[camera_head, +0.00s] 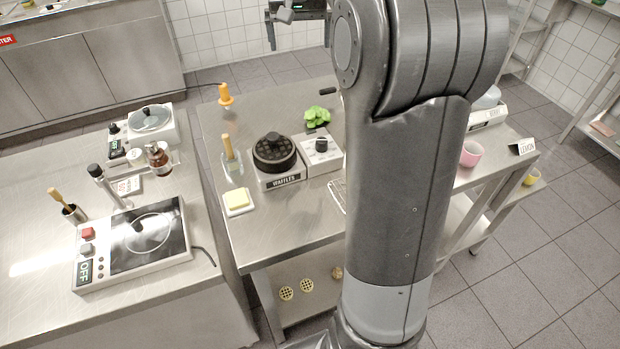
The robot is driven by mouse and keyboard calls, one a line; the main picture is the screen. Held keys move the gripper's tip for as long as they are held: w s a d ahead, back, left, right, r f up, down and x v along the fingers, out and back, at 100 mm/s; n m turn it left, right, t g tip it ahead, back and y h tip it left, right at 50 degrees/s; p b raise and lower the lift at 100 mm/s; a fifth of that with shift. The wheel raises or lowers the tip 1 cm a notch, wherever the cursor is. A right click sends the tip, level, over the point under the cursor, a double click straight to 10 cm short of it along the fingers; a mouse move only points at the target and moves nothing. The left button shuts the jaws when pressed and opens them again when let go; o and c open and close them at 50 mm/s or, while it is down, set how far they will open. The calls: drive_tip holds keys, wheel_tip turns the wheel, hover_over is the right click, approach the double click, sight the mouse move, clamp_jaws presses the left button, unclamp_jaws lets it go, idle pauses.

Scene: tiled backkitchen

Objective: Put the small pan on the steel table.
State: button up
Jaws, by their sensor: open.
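I cannot clearly pick out the small pan. A short dark handle-like piece (327,91) sticks out from behind my arm at the far side of the middle steel table (290,235); what it belongs to is hidden. A round, shiny lidded vessel (150,117) sits on a white appliance on the left steel counter (40,265); I cannot tell if it is a pan. My gripper (298,38) is at the top edge, partly cut off, with its fingers apart and nothing visible between them. It is beyond the middle table's far edge in the picture.
The middle table holds a waffle maker (274,155), butter dish (238,201), green leaves (317,117) and orange-handled tool (225,95). A pink cup (470,153) stands right of my arm. The left counter holds a hot plate (148,238). My arm hides much of the middle.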

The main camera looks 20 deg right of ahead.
drive_tip(key=s+a+n+t, duration=0.1)
drive_tip(key=s+a, duration=0.2)
drive_tip(key=s, duration=0.5)
drive_tip(key=s+a+n+t, duration=0.1)
drive_tip(key=s+a, duration=0.3)
drive_tip(key=s, duration=0.3)
drive_tip(key=s+a+f+n, duration=0.1)
drive_tip(key=s+f, duration=0.3)
drive_tip(key=s, duration=0.4)
drive_tip(key=s+a+f+t+y, duration=0.1)
drive_tip(key=s+a+f, duration=0.1)
drive_tip(key=s+f, duration=0.3)
drive_tip(key=s, duration=0.3)
drive_tip(key=shift+s+a+n, duration=0.25)
drive_tip(key=shift+n, duration=0.15)
